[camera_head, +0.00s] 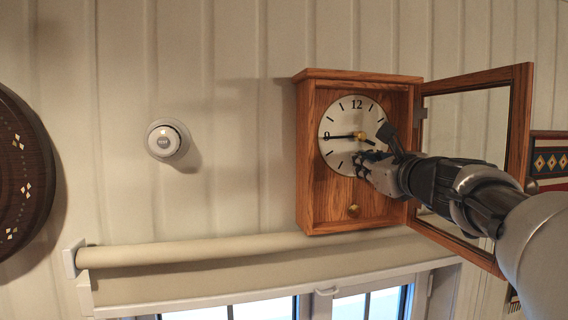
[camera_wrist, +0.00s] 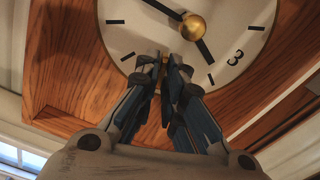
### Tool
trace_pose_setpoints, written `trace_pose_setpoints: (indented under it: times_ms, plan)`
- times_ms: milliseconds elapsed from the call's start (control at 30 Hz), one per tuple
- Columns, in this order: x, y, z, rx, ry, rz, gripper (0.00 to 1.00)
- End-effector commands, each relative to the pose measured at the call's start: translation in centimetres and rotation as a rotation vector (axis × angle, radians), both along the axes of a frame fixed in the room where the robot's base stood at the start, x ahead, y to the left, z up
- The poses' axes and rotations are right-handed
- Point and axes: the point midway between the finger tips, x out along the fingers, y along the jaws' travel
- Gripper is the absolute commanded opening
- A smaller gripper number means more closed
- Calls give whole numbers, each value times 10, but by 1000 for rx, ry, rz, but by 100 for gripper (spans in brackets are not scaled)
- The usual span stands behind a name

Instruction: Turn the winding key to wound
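A wooden wall clock (camera_head: 308,150) has a white dial (camera_head: 341,118) with black hands and a brass centre knob (camera_head: 360,136). The dial (camera_wrist: 120,40) and knob (camera_wrist: 193,27) also show in the wrist view. My gripper (camera_head: 364,160) is at the lower part of the dial, below the centre knob. In the wrist view its fingertips (camera_wrist: 165,66) are close together, with a narrow brass piece, seemingly the winding key (camera_wrist: 164,108), between them. Most of the key is hidden by the fingers, so its turn angle cannot be told.
The clock's glazed door (camera_head: 522,120) stands open to the right, close by my arm. A brass pendulum bob (camera_head: 353,211) hangs low in the case. A round white wall device (camera_head: 163,141) is to the left. A rolled blind (camera_head: 180,254) runs below.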

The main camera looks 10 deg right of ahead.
Motion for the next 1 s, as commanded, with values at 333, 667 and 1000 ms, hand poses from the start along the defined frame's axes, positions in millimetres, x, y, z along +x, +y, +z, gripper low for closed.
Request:
trace_pose_setpoints:
  times_ms: [333,667,1000]
  plan:
    - [0,0,0,-1,1,0,25]
    - [0,0,-1,-11,1,0,25]
    - [0,-2,-2,-423,-16,-1,25]
